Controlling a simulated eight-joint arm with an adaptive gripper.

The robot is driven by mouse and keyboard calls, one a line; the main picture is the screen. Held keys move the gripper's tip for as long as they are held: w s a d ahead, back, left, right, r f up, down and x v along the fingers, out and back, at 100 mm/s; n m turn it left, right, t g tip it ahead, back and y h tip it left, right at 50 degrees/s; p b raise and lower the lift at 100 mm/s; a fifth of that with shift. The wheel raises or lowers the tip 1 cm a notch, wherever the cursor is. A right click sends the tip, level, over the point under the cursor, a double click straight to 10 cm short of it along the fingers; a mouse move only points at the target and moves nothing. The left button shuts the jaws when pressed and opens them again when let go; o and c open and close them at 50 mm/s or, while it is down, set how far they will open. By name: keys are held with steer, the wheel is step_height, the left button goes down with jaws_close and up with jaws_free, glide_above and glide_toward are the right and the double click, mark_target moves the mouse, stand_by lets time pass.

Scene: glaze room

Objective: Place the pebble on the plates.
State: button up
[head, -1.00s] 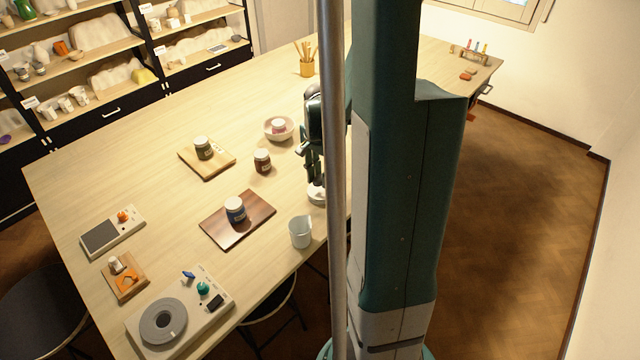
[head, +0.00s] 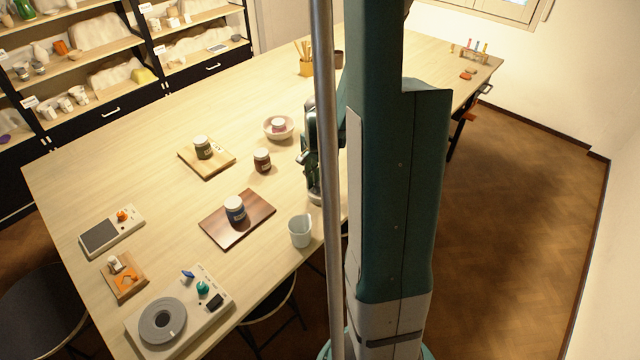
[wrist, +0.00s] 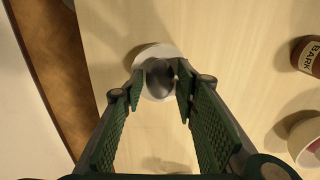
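In the wrist view the dark grey, rounded pebble (wrist: 158,80) sits between the two green fingertips of my gripper (wrist: 160,84), which appear to touch it on both sides. Right behind it is the pale round plates (wrist: 152,51), partly covered by the pebble and the fingers. I cannot tell whether the pebble touches the plates or is just above them. In the head view my gripper (head: 313,198) is low over the table's near right edge, partly behind the grey pole.
Near my gripper stand a translucent cup (head: 300,231), a brown jar (head: 262,160) and a pink-filled bowl (head: 278,128). The table edge is close.

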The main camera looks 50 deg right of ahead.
mark_target(320, 184)
steer(key=shift+o, duration=0.6)
steer(key=shift+r, duration=0.25)
step_height(320, 184, up, 12)
steer(key=shift+p, duration=0.4)
stand_by(0.7)
steer(key=w+a+r+n+t, duration=0.2)
steer(key=a+r+n, duration=0.35)
steer(key=a, duration=0.55)
steer(key=s+a+r+n+t, duration=0.1)
steer(key=a+n, duration=0.3)
steer(key=a, duration=0.4)
steer(key=s+a+r+n+t, duration=0.2)
steer(key=s+a+r+n, duration=0.2)
steer(key=a, duration=0.5)
steer(key=s+a+r+n+t, duration=0.2)
steer(key=s+a+r+n, duration=0.1)
steer(key=a, duration=0.6)
steer(key=shift+a+n, duration=0.25)
steer(key=shift+n, duration=0.5)
steer(key=shift+s+f, duration=0.1)
